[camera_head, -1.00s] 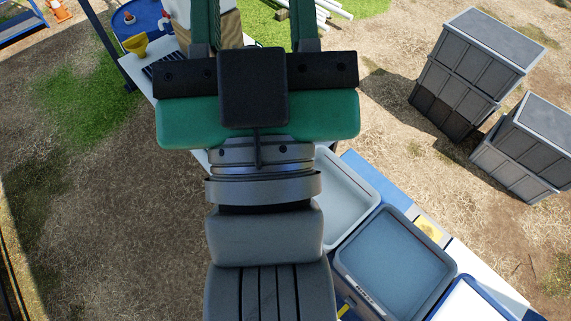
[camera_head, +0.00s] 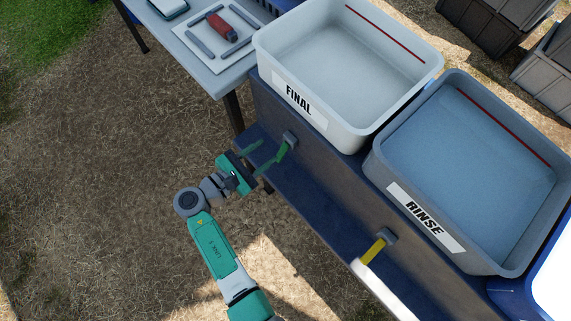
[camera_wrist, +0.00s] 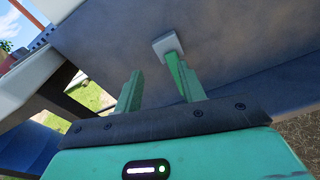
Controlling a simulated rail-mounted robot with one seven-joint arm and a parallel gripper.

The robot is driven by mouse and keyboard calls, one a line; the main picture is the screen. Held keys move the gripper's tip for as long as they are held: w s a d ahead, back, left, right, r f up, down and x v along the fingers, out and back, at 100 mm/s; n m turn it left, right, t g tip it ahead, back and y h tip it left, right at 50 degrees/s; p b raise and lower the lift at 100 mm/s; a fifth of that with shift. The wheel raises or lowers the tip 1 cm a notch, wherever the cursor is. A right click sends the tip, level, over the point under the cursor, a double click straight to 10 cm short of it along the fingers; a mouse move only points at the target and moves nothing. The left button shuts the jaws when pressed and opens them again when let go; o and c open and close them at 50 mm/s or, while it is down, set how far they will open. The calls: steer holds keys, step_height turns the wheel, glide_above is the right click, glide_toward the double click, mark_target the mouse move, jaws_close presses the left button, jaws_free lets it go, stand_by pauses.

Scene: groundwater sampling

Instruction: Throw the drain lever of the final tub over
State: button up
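The final tub (camera_head: 330,119), pale grey and labelled FINAL, stands on a dark blue bench. Its green drain lever (camera_head: 282,153) hangs from a grey mount on the bench's front face, below the label. My gripper (camera_head: 259,157) is at the lever with its fingers apart. In the wrist view the lever (camera_wrist: 176,70) comes down from its mount close to the right finger of my gripper (camera_wrist: 160,86). The left finger stands clear of it. Lever and right finger overlap there, so I cannot tell whether they touch.
To the right is the rinse tub (camera_head: 470,254), labelled RINSE, with a yellow lever (camera_head: 372,252) below it. A blue ledge (camera_head: 325,225) runs under the levers. A grey table (camera_head: 215,75) with a red tool (camera_head: 221,30) stands at upper left. The ground at left is open.

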mark_target(281, 156)
step_height(281, 156, down, 6)
steer(key=s+n+t+h+b, duration=0.1)
steer(key=s+n+b, duration=0.1)
steer(key=n, duration=0.1)
steer(key=b+x, duration=0.2)
steer(key=x, duration=0.4)
steer(key=shift+w+d+f, duration=0.15)
steer(key=shift+d, duration=0.15)
steer(key=shift+w+d, duration=0.35)
steer(key=shift+d, duration=0.05)
steer(key=shift+c, duration=0.4)
jaws_close()
